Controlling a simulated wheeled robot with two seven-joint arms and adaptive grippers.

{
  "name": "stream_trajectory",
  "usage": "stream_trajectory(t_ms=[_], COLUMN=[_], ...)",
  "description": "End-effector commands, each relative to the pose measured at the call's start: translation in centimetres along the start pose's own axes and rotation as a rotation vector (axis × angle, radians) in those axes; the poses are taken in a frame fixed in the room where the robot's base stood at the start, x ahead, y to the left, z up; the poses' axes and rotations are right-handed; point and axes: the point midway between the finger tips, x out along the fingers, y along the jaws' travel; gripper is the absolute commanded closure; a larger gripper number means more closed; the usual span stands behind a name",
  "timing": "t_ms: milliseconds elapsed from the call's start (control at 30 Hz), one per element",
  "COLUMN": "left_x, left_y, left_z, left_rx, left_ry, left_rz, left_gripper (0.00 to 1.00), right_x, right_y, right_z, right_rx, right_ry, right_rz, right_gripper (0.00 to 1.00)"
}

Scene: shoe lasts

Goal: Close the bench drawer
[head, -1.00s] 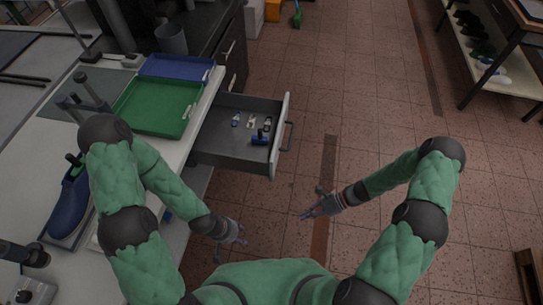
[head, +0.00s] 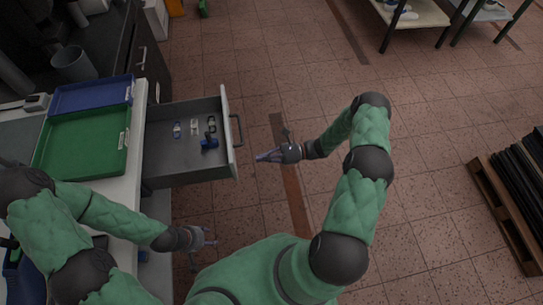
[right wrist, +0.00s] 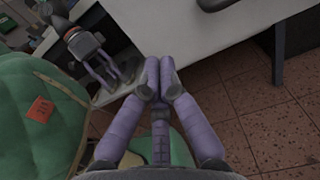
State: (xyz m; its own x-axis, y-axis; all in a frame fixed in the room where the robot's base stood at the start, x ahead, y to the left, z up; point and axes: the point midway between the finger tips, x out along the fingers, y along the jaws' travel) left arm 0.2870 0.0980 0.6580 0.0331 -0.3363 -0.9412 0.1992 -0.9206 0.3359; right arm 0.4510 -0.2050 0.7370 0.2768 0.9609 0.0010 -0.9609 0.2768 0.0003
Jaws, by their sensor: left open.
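The bench drawer (head: 160,172) stands pulled out to the right from under the bench top, in the head view. Its pale front panel (head: 229,130) carries a dark bar handle (head: 237,130). Several small items lie inside, among them a dark blue one (head: 209,143). My right gripper (head: 258,156) is just right of the front panel, below the handle in the picture, and looks apart from both. Its fingers (right wrist: 158,72) are together and empty in the right wrist view. My left gripper (head: 212,237) is open and empty, below the drawer in the picture; it also shows in the right wrist view (right wrist: 108,75).
A green tray (head: 126,150) and a blue tray (head: 130,92) sit on the bench top beside the drawer. A grey bin (head: 75,63) is behind them. A pallet with dark sheets (head: 500,215) lies far right.

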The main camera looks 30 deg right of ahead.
Motion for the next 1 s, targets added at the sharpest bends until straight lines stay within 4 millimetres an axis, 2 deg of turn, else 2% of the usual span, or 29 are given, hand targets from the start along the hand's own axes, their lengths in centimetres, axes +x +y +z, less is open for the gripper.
stream_trajectory(t_ms=[33,200,400,600,1000], left_x=[0.2,0.7,1.2,1.3,1.3], left_y=[-0.1,-0.2,-0.4,-0.5,-0.5], left_z=[0.0,0.0,-0.1,-0.1,-0.1], left_rx=[0.0,0.0,0.0,0.0,0.0], left_ry=[0.0,0.0,0.0,0.0,0.0], left_rz=[0.0,0.0,0.0,0.0,0.0], left_gripper=[0.5,0.5,0.5,0.5,0.5], right_x=[1.1,4.1,6.5,7.4,7.5], right_y=[0.1,0.1,0.0,0.0,0.0], right_z=[-0.1,-0.1,-0.1,0.0,0.0], right_rx=[0.001,0.0,-0.001,0.0,0.0], right_ry=[-0.001,0.0,0.001,0.001,0.001], right_rz=[0.004,0.004,0.002,0.0,0.0], right_gripper=[1.0,1.0,1.0,1.0,1.0])
